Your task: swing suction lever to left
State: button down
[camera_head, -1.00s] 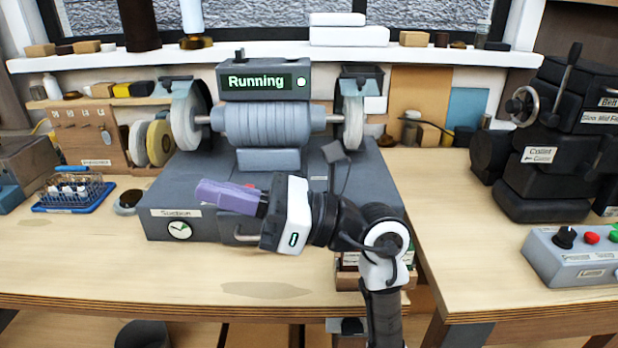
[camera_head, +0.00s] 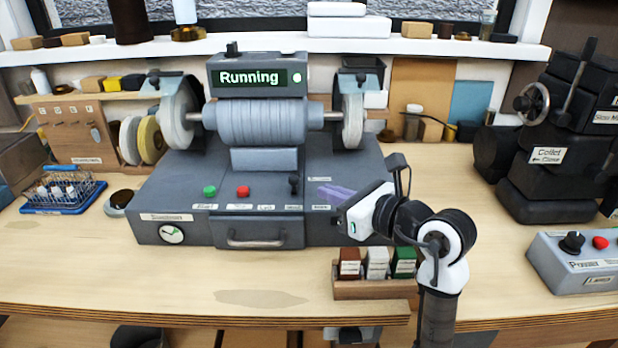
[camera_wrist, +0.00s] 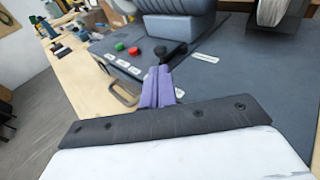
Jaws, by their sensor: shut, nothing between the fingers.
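The small black lever (camera_head: 294,183), which I take to be the suction lever, stands on the sloped grey front of the grinder base, right of the red button. Its label is too small to read. It also shows in the wrist view (camera_wrist: 175,51), just beyond my fingertips. My gripper (camera_head: 323,191) has purple fingers, shut and empty. They point left, to the right of the lever in the head view. In the wrist view the fingertips (camera_wrist: 158,72) are close to the lever, and I cannot tell whether they touch it. A "Suction" label and round gauge (camera_head: 171,234) are on the base's left front.
The grinder display (camera_head: 253,77) reads "Running", with wheels on both sides. A green button (camera_head: 209,191) and a red button (camera_head: 243,191) sit left of the lever. A drawer handle (camera_head: 255,241) is below. A small box tray (camera_head: 375,289) stands in front of the base.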

aim_at(297, 181)
jog(key=p+x, duration=0.1)
jog(key=x, duration=0.5)
jog(key=shift+p, duration=0.4)
jog(key=shift+a, duration=0.1)
